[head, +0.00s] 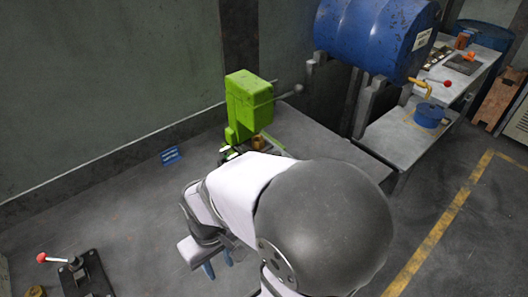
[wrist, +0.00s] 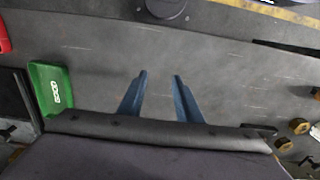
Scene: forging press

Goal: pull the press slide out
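The green press (head: 250,100) stands on the grey bench near the back wall in the head view, with a dark ball-ended lever on its right side. Its lower front is partly hidden behind my arm, and I cannot make out the slide clearly. My gripper (head: 218,264) is low over the bench, in front of the press and apart from it. In the wrist view my gripper (wrist: 161,75) shows two blue fingers spread apart with only bare grey surface between them. The press is not recognisable in the wrist view.
A red-knobbed lever device (head: 80,272) sits at the lower left of the bench. A blue drum (head: 375,35) lies on a stand at the back right. In the wrist view a green tray (wrist: 50,88) marked GOOD is at left, and brass nuts (wrist: 299,126) are at right.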

